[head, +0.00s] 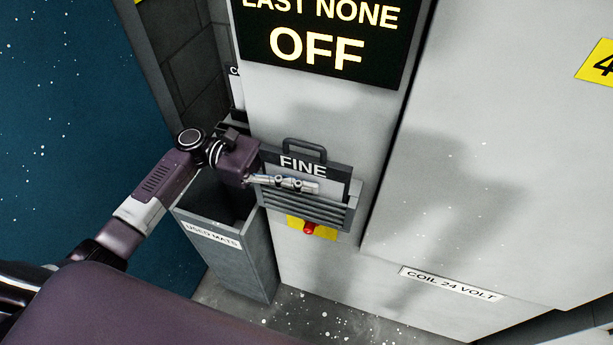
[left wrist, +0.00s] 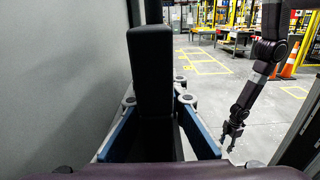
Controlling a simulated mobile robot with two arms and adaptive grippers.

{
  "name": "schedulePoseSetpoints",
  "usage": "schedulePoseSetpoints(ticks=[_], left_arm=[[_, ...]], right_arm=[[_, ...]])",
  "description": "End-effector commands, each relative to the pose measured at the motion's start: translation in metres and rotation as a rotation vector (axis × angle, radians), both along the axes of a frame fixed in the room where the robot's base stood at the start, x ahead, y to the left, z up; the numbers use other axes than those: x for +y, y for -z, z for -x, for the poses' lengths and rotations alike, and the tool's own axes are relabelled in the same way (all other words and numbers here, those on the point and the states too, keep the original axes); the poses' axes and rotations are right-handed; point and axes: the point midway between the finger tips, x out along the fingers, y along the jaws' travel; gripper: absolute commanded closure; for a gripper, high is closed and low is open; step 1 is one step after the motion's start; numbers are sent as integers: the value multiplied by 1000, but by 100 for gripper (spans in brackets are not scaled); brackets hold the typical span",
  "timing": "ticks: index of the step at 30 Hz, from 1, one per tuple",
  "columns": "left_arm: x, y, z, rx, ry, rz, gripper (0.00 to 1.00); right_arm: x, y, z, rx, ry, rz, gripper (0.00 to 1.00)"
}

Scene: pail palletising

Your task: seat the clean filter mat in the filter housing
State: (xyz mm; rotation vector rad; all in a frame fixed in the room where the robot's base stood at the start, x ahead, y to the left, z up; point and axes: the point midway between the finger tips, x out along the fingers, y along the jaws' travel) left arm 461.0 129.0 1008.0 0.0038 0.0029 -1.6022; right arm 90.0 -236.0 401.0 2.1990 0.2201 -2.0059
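The clean filter mat (head: 303,167), with a dark top band marked FINE and a loop handle on top, stands upright at the filter housing (head: 325,212). Its lower part is hidden behind the housing's grey louvred front, so I cannot tell how deep it sits. My left gripper (head: 288,184) reaches in from the left and is shut on the mat's left edge, one finger across its face. In the left wrist view the mat (left wrist: 152,80) is a dark upright slab between the blue-padded fingers (left wrist: 157,128). My right gripper (left wrist: 231,138) hangs empty, its fingers too small to judge.
A grey bin marked USED MATS (head: 225,250) stands left of the housing, under my left arm. A red button (head: 309,228) on a yellow plate sits just below the housing. A flat cabinet panel (head: 480,150) lies to the right. Open floor (left wrist: 205,70) shows behind.

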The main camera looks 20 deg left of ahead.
Motion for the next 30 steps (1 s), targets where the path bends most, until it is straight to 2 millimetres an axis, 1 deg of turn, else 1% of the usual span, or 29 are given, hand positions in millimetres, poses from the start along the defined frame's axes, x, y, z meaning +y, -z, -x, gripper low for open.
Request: schedulePoseSetpoints(ticks=[1, 5, 6, 14, 17, 20, 27, 30], left_arm=[[0, 0, 0, -1, 0, 1, 85], [0, 0, 0, 0, 0, 1, 70], [0, 0, 0, 0, 0, 1, 69], [1, 0, 0, 1, 0, -1, 69], [7, 0, 0, 2, 0, -2, 69], [21, 1, -1, 3, -2, -3, 69], [74, 0, -4, 2, -4, -2, 69], [92, -1, -4, 1, -2, -1, 69]], right_arm=[[0, 0, 0, 0, 0, 0, 61], [0, 0, 0, 0, 0, 0, 61], [0, 0, 0, 0, 0, 0, 61], [0, 0, 0, 0, 0, 0, 61], [0, 0, 0, 0, 0, 0, 61], [0, 0, 0, 0, 0, 0, 61], [1, 0, 0, 0, 0, -1, 61], [1, 0, 0, 0, 0, -1, 61]])
